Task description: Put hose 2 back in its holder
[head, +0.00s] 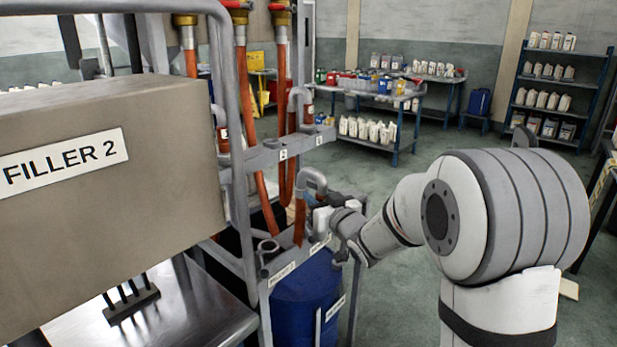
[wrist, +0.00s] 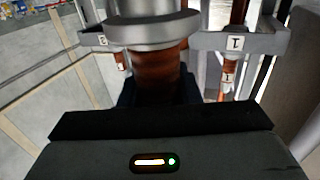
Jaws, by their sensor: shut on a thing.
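My gripper (head: 318,212) is shut on an orange hose (head: 299,222) just below its grey hooked nozzle (head: 313,178), in front of the rack. In the wrist view the hose (wrist: 155,75), with a grey collar above it, stands between my dark jaws (wrist: 160,118). I see no number on the held hose. The grey holder rail (head: 262,155) behind it carries small number plates. In the wrist view a plate reading 1 (wrist: 235,43) is right of the hose, and another plate (wrist: 103,40) is left. The held hose hides the rail between them.
Other orange hoses (head: 279,100) hang from brass fittings behind. A blue drum (head: 305,295) stands under the lower rack bar, close to my gripper. The FILLER 2 box (head: 110,160) and grey posts crowd the left. The floor (head: 400,300) by my arm is clear.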

